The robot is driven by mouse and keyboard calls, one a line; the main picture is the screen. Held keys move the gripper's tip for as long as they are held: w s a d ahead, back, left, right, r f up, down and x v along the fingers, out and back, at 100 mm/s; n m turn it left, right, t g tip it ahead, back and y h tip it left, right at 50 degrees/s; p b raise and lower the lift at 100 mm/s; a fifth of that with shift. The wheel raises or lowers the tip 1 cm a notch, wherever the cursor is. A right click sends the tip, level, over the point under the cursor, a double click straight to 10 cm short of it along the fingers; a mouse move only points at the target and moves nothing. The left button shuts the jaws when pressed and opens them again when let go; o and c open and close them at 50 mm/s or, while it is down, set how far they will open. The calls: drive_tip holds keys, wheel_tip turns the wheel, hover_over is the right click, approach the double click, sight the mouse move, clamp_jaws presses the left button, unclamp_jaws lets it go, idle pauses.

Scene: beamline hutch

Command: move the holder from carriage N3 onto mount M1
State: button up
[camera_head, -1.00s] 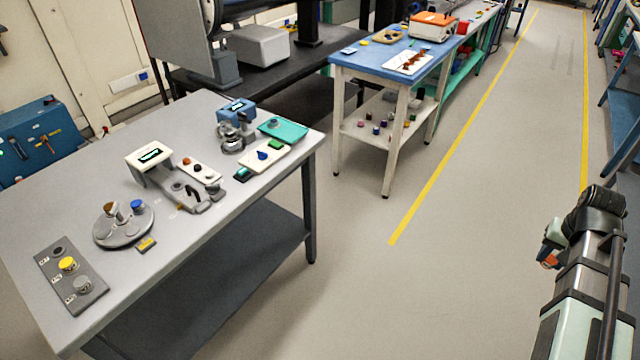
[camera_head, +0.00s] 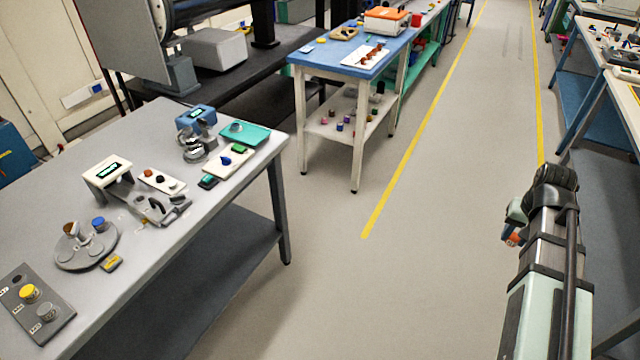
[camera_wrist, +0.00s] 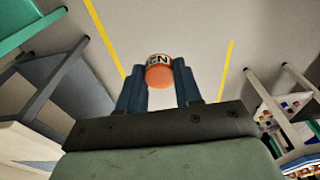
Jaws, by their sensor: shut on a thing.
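My gripper (camera_wrist: 160,88) is shut on an orange holder (camera_wrist: 158,76) with a white label band; the lettering is hard to read. In the head view the orange holder (camera_head: 511,238) shows at the left of my arm, over open floor and apart from any bench; the fingertips are hard to make out there. A grey plate (camera_head: 54,330) at the front left of the grey bench carries a yellow holder, a grey holder and a dark empty-looking spot. A round grey turntable (camera_head: 70,262) carries a brown and a blue holder. I cannot read which labels are M1 or N3.
The grey bench (camera_head: 150,265) also holds a white instrument (camera_head: 107,170), a microscope-like device (camera_head: 193,145) and a teal tray (camera_head: 256,137). A blue-topped table (camera_head: 325,60) bears a white board with several brown pieces. Benches line the right. The aisle floor (camera_head: 420,290) is clear.

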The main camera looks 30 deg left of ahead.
drive_tip(key=s+a+n, duration=0.3)
drive_tip(key=a+n, duration=0.1)
drive_tip(key=a, duration=1.7)
wheel_tip(320, 180, up, 7)
drive_tip(key=n+g+y, duration=0.1)
drive_tip(key=n+g, duration=0.1)
drive_tip(key=n, duration=1.4)
hover_over(96, 249)
drive_tip(key=shift+d+r+n, duration=0.1)
drive_tip(key=shift+d+n, duration=0.1)
drive_tip(key=shift+n, duration=0.5)
drive_tip(key=shift+f, duration=3.35)
drive_tip(key=shift+f, duration=0.55)
